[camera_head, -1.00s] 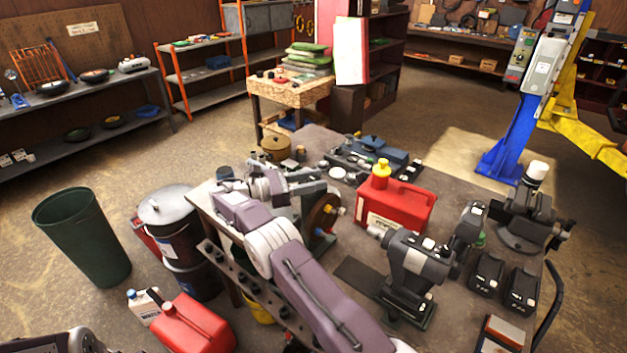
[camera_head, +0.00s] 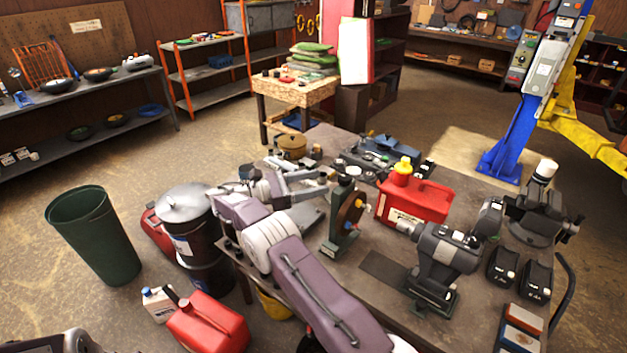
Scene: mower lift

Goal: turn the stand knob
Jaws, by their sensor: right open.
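A dark green stand (camera_head: 341,232) is upright on the workbench (camera_head: 385,268). It carries a brown disc (camera_head: 350,214), with a small pale yellow knob (camera_head: 360,203) on the disc's right side. My right arm reaches up from the bottom middle and bends over the bench's left edge. Its gripper (camera_head: 318,182) is open and empty, pointing right, just left of the stand's top. I cannot tell whether a finger touches the stand. The knob is in plain view, on the far side of the disc from the gripper. My left gripper is out of view.
A red fuel can (camera_head: 415,200) stands right of the stand, with a grey bench vise (camera_head: 440,265) in front of it. A brown round pot (camera_head: 291,146) is behind the gripper. A lidded metal can (camera_head: 187,225) and green bin (camera_head: 93,235) stand on the floor left.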

